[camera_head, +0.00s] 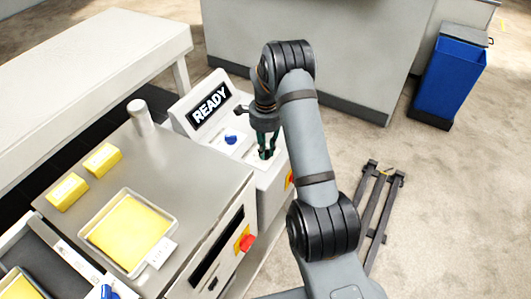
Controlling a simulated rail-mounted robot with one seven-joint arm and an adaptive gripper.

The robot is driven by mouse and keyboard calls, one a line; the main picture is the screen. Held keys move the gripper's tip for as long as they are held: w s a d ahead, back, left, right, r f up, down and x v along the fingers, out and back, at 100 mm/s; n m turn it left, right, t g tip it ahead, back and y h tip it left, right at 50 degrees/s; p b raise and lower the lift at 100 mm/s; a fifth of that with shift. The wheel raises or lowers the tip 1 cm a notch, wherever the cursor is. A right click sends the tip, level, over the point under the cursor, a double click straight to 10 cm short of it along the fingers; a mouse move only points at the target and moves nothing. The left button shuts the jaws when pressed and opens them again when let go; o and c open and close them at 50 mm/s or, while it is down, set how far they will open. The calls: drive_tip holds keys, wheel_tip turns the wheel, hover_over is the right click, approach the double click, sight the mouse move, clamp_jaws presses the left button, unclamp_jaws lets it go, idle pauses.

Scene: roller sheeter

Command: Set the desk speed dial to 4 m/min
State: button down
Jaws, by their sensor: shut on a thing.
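The control desk (262,178) is a light-coloured console with a black display reading READY (210,106) on its raised back panel. A blue knob (231,139) stands on the desk top, left of my gripper and apart from it. My gripper (266,153) points down at the right part of the desk top, its green-and-dark fingers shut on a small dark thing at the surface. This appears to be the speed dial, mostly hidden by the fingers. Its scale and setting cannot be read here.
A red-and-yellow switch (290,180) sits on the desk's right side, close to my arm. The steel cabinet (185,165) at left carries a tray of yellow sheet (130,232), yellow blocks (102,159) and another red switch (246,242). A blue bin (448,78) stands back right.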

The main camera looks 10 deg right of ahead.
sight(266, 152)
drive_tip(key=shift+n+b, duration=0.5)
drive_tip(key=shift+n, duration=0.8)
drive_tip(key=c, duration=1.6)
unclamp_jaws()
drive_tip(key=shift+c, duration=0.2)
drive_tip(key=shift+r, duration=0.1)
wheel_tip(266, 152, up, 12)
wheel_tip(266, 152, down, 12)
drive_tip(key=shift+f, duration=0.1)
